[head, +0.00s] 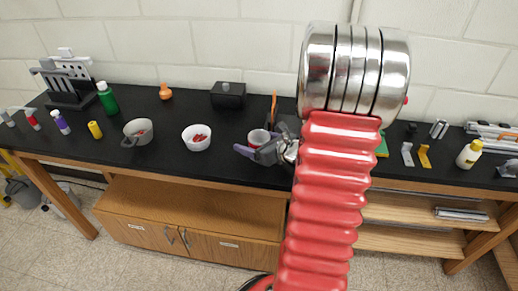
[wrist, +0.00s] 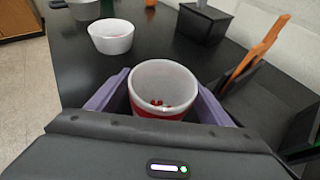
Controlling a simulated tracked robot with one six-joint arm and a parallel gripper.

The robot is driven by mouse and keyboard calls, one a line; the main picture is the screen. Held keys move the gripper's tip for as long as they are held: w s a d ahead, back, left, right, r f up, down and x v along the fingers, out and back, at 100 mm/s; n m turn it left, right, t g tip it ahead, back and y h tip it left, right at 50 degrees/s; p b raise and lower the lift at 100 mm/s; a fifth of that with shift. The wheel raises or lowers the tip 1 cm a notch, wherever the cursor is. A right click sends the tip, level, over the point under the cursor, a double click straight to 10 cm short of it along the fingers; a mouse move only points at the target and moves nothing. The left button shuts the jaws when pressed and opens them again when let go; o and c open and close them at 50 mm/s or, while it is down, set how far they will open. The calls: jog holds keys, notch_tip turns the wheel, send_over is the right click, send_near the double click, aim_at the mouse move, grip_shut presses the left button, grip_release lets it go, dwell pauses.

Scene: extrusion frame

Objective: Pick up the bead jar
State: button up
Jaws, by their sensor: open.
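The bead jar (wrist: 163,85) is a white, open-topped cup with a red lower band and a few red beads inside. It stands upright on the black bench. In the head view the jar (head: 258,137) is partly hidden behind my gripper (head: 262,148). In the wrist view my gripper (wrist: 160,98) is open, with one purple finger on each side of the jar. I cannot tell whether either finger touches it. The jar's base is hidden by the gripper body.
A white bowl (head: 197,138) with red contents stands left of the jar. A grey pot (head: 138,132) is farther left. A black box (head: 228,95) stands behind, near the wall. An orange-handled item (wrist: 258,48) stands close to the jar's right. Bench between bowl and jar is clear.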

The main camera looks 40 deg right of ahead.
jog(key=shift+c, duration=0.3)
jog(key=c, duration=1.1)
jog(key=shift+r, duration=0.1)
jog(key=shift+r, duration=4.95)
